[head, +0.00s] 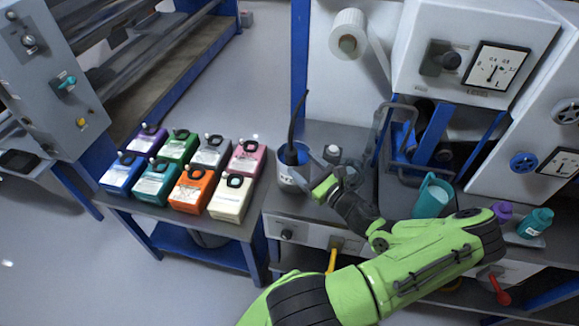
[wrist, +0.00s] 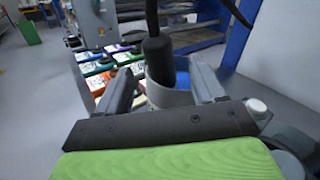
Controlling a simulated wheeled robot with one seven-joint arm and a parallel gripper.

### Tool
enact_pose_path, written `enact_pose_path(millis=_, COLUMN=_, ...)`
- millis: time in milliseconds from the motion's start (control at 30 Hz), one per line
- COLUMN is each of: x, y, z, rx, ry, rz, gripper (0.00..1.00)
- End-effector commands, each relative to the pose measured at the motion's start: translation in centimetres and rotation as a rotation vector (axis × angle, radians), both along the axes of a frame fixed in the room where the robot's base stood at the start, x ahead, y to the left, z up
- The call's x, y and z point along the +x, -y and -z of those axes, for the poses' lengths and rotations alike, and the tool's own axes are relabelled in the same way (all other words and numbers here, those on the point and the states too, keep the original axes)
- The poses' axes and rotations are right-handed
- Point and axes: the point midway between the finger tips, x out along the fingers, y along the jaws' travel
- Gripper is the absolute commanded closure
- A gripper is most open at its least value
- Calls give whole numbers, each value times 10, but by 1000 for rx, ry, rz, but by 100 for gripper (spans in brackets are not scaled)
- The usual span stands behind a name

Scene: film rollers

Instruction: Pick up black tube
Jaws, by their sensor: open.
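The black tube (head: 291,154) stands in a light grey pot (head: 287,184) with a blue inside, on the grey bench. A thin black cable or stem rises from its top. In the wrist view the black tube (wrist: 158,62) is upright between the two fingers, with the pot (wrist: 168,97) below and beyond it. My gripper (head: 310,172) is open beside the pot, coming from the right. In the wrist view its fingers (wrist: 163,80) are spread left and right with gaps to the tube. The tube's lower end is hidden inside the pot.
Several coloured boxes (head: 191,189) with black handles cover the table to the left. A small grey bottle (head: 332,153) stands just behind my gripper. A teal jug (head: 432,196) stands to the right. A blue post (head: 299,60) and a paper roll (head: 348,35) are behind.

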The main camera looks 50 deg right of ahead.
Motion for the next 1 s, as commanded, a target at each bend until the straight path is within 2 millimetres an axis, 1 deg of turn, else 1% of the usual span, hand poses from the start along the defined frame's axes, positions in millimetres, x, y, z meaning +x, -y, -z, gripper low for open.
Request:
enact_pose_path(millis=33, x=11, y=1, z=0, rx=0, ry=1, rz=-4, gripper=32)
enact_pose_path(millis=100, x=22, y=5, z=0, rx=-1, ry=0, rz=-3, gripper=32)
enact_pose_path(millis=167, x=27, y=6, z=0, rx=-1, ry=-1, rz=-2, gripper=32)
enact_pose_path(millis=267, x=41, y=9, z=0, rx=-1, ry=0, rz=-3, gripper=32)
enact_pose_path(millis=433, x=72, y=16, z=0, rx=-2, ry=-1, rz=-3, gripper=32)
enact_pose_path(millis=533, x=79, y=19, z=0, rx=0, ry=-1, rz=-1, gripper=32)
enact_pose_path(millis=700, x=79, y=19, z=0, rx=1, ry=-2, rz=-1, gripper=32)
enact_pose_path(millis=733, x=79, y=19, z=0, rx=0, ry=-2, rz=-1, gripper=33)
enact_pose_path(millis=767, x=79, y=19, z=0, rx=0, ry=-2, rz=-1, gripper=38)
enact_pose_path(millis=1000, x=79, y=19, z=0, rx=0, ry=-3, rz=-2, gripper=75)
